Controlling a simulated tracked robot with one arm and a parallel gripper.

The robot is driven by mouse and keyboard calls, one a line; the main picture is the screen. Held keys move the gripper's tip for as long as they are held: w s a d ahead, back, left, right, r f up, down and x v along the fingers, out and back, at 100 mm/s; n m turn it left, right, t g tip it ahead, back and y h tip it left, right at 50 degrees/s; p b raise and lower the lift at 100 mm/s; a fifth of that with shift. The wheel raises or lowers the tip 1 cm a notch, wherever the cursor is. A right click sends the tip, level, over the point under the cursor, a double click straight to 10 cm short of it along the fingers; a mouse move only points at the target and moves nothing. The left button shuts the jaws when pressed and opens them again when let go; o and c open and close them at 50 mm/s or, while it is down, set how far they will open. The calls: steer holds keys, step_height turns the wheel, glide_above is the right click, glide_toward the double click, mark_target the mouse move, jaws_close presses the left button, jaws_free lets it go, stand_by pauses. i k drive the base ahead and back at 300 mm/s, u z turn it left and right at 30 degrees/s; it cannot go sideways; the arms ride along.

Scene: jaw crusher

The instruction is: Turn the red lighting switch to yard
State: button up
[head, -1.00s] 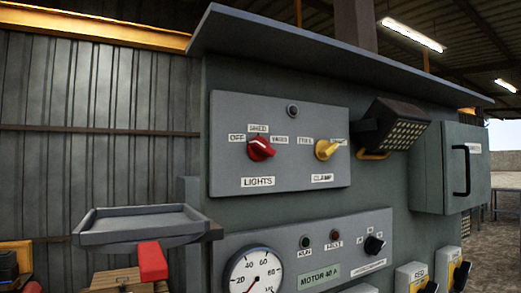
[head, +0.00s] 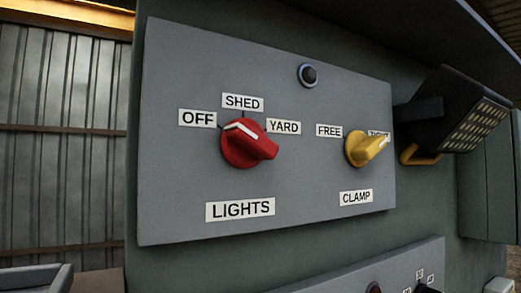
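The red lighting switch (head: 249,145) is a rotary knob on a grey panel, above the LIGHTS label (head: 240,209). The labels OFF (head: 198,119), SHED (head: 243,102) and YARD (head: 284,127) stand around it. Its white mark is on the upper left of the knob, on the OFF and SHED side and away from YARD; I cannot tell exactly which of those two it points at. My gripper is not in view.
A yellow CLAMP switch (head: 365,149) sits right of the red one, its white mark toward the right-hand label. A dark round fitting (head: 308,75) is above. A lamp (head: 462,110) juts out at right. An overhanging hood (head: 390,35) runs above the panel.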

mark_target(243, 142)
steer(key=i, duration=0.2)
steer(key=u, duration=0.05)
steer(key=k, duration=0.5)
steer(key=u, duration=0.85)
steer(key=k, duration=0.9)
steer(key=z, duration=1.1)
steer(key=i, duration=1)
steer(key=u, duration=0.05)
